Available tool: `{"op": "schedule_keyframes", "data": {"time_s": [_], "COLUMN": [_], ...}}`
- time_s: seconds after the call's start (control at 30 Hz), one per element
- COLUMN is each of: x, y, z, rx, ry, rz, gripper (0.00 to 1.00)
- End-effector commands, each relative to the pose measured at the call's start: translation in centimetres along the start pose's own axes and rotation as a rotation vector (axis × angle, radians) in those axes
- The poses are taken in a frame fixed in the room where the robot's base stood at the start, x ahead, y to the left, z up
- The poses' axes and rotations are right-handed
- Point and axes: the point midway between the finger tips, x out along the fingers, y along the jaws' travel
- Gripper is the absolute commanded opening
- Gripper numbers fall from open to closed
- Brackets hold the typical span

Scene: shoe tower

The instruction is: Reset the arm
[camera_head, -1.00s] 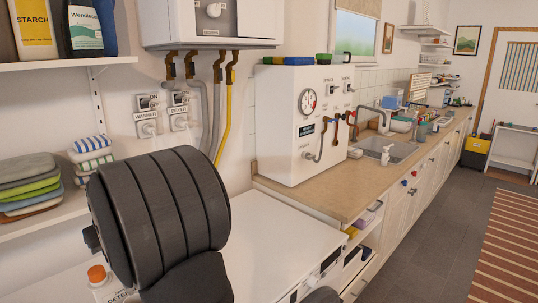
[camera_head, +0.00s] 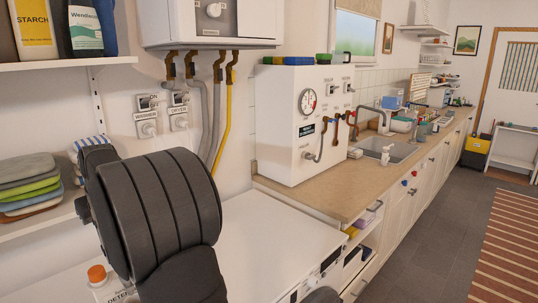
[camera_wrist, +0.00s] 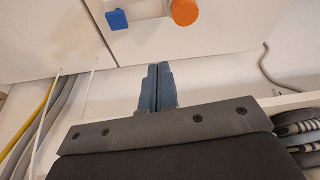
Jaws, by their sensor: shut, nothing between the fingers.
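My gripper (camera_wrist: 156,88) shows in the wrist view with its two blue-grey fingers pressed together and nothing between them. White surfaces with a blue square piece (camera_wrist: 117,19) and an orange round piece (camera_wrist: 185,12) lie beyond the fingertips; no contact can be made out. In the head view my dark ribbed arm fills the lower left, in front of the wall and the white appliance tops (camera_head: 275,245). The fingers cannot be made out there.
Folded towels (camera_head: 30,180) lie on a left shelf close to my arm. A white box with a gauge (camera_head: 307,130) stands on the counter (camera_head: 340,195). Grey and yellow pipes (camera_head: 229,120) run down the wall.

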Motion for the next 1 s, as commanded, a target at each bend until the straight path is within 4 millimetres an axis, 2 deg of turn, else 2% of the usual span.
{"op": "schedule_keyframes", "data": {"time_s": [0.2,0.83,1.0], "x": [-3.7,-12.7,-9.4], "y": [-0.3,-1.2,-1.0], "z": [1.5,7.0,7.0], "rx": [0.035,0.144,0.146], "ry": [0.015,0.054,0.048], "rz": [0.015,0.055,0.055], "gripper": [0.00,0.00,0.00]}}
